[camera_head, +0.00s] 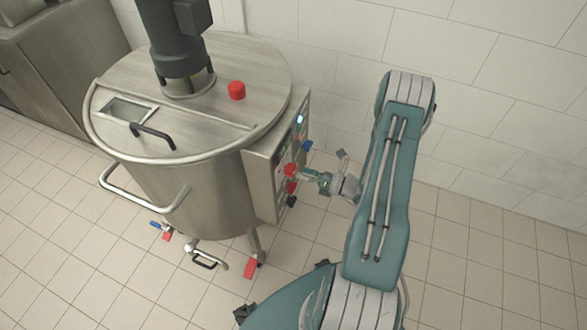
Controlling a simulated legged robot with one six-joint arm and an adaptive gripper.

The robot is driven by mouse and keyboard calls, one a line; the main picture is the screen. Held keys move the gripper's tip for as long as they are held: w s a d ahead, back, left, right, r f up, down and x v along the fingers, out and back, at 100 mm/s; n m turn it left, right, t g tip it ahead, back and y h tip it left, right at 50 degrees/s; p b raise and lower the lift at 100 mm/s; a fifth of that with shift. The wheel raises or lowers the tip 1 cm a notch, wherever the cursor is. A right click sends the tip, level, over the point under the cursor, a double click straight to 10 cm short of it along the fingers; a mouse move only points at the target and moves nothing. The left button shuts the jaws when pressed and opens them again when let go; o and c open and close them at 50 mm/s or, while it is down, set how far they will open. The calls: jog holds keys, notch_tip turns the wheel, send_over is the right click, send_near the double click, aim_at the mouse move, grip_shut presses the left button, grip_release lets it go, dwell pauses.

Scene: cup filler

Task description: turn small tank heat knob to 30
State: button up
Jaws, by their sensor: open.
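The steel tank (200,190) stands left of my arm, with a control panel box (262,180) on its right side. The panel's front faces right and shows at a steep angle. On it are red knobs, an upper one (290,170) and a lower one (292,187), with a black knob (291,201) below. I cannot read any labels or tell which is the heat knob. My gripper (303,176) is open, with its fingertips close to the red knobs. I cannot tell whether it touches one.
A blue knob (308,145) and lit buttons (300,119) are higher on the panel. A tiled wall (480,80) stands behind. A handle bar (150,205), a valve (203,262) and red-footed legs (251,268) stick out from the tank. Floor at right is clear.

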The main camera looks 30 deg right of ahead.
aim_at(295, 171)
jog(key=v, duration=0.8)
jog(key=shift+d, duration=0.25)
jog(key=shift+a, duration=0.1)
jog(key=w+a+n, duration=0.1)
jog(key=w+a, duration=0.1)
jog(key=w, duration=0.1)
jog(key=w+a+n, duration=0.2)
jog(key=w+a, duration=0.1)
jog(key=w+a+n, duration=0.1)
jog(key=w+a, duration=0.1)
jog(key=w, duration=0.1)
jog(key=shift+w+a+n, duration=0.1)
jog(key=shift+a+n, duration=0.2)
jog(key=shift+a, duration=0.1)
jog(key=c, duration=1.2)
